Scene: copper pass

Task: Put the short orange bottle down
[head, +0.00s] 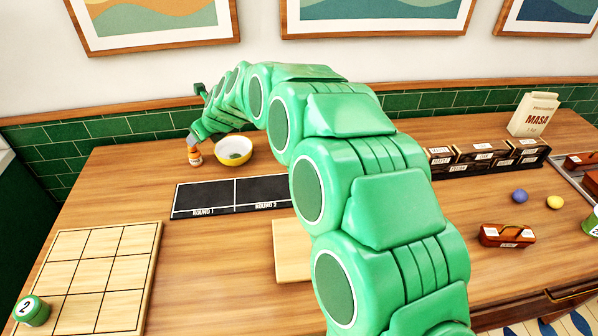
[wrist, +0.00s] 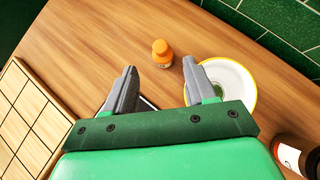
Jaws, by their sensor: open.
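The short orange bottle (head: 195,156) stands upright on the wooden table, left of a yellow-and-white bowl (head: 233,150). In the wrist view the bottle (wrist: 162,54) shows its orange cap, just past and between my fingertips, with no finger seen touching it. My gripper (wrist: 160,76) is open, its grey fingers spread wide. In the head view my gripper (head: 192,139) is small, just above the bottle. The bowl (wrist: 246,78) is close to my right finger in the wrist view, which partly covers it.
A black two-part board (head: 205,197) lies in front of the bottle, and a wooden grid board (head: 160,240) is at the left. A dark item with a white label (wrist: 291,157) is at the wrist view's right edge. Bare table lies left of the bottle.

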